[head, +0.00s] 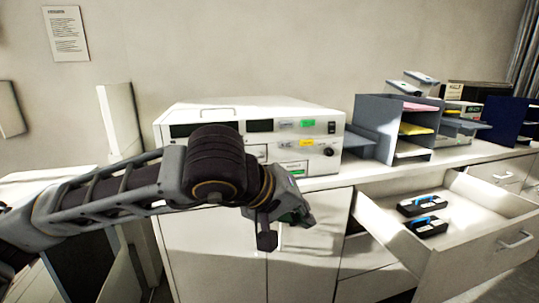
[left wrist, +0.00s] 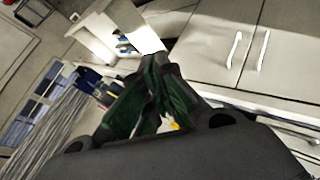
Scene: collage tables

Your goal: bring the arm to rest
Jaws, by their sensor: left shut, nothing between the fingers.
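My left arm comes in from the left in the head view, bent at a dark joint in front of the white machine. My left gripper (head: 283,222) hangs past that joint, in front of the cabinet below the machine. In the left wrist view its dark green fingers (left wrist: 155,62) meet at the tips, and nothing shows between them. My right gripper is in neither view.
A white machine (head: 255,113) stands on the counter behind my arm. At the right, an open drawer (head: 475,216) juts out, holding two black items with blue handles (head: 425,225). A paper tray rack (head: 373,112) stands on the counter. The drawer also shows in the left wrist view (left wrist: 102,30).

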